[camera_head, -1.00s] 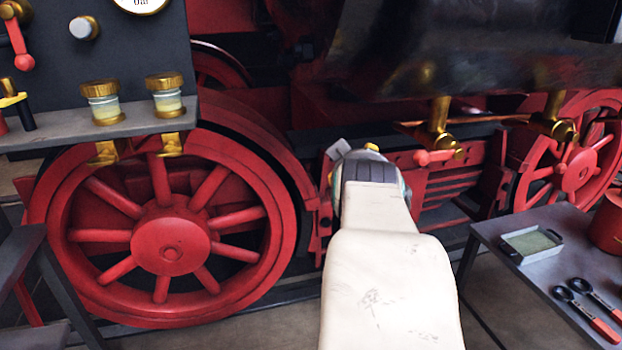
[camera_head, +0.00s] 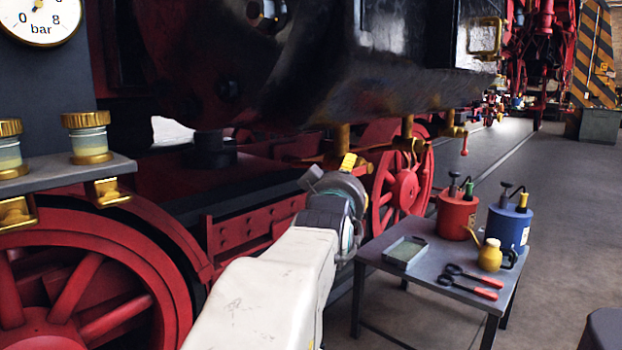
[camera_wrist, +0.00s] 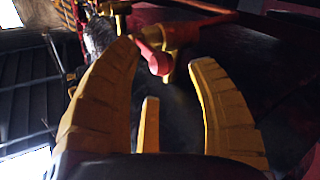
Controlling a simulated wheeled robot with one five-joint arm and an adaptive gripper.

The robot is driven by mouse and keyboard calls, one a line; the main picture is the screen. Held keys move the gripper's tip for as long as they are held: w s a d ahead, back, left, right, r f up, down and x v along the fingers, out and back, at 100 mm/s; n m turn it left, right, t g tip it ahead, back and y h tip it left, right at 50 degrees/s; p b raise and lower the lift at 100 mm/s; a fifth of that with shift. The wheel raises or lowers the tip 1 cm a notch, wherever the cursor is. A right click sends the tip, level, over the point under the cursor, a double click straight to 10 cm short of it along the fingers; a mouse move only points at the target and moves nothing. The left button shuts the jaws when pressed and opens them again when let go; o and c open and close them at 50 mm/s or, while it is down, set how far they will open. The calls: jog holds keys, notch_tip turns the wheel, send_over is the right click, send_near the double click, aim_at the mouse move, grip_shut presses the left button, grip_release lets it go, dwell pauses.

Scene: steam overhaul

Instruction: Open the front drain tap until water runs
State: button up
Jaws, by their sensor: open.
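Several brass drain taps hang in a row under the dark cylinder in the head view. The nearest tap (camera_head: 343,135) is partly hidden behind my gripper (camera_head: 348,163). A middle tap (camera_head: 408,142) hangs beyond it, and the farthest tap (camera_head: 455,131) has a red lever hanging down. In the wrist view, a brass tap (camera_wrist: 178,35) with a red lever (camera_wrist: 154,57) lies ahead, between the spread yellow fingertips of my gripper (camera_wrist: 165,60). The fingers are open and hold nothing. I cannot tell whether they touch the lever. No running water shows.
A grey table (camera_head: 440,297) stands right of my arm with a shallow tray (camera_head: 406,252), a red can (camera_head: 457,216), a blue can (camera_head: 508,226), a yellow oiler (camera_head: 489,256) and red-handled tools. Red wheels (camera_head: 404,190) stand at left and behind. Open floor lies at right.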

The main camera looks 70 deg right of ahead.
aim_at(357, 172)
jog(key=shift+x, duration=1.95)
jog(key=shift+c, duration=0.2)
grip_shut()
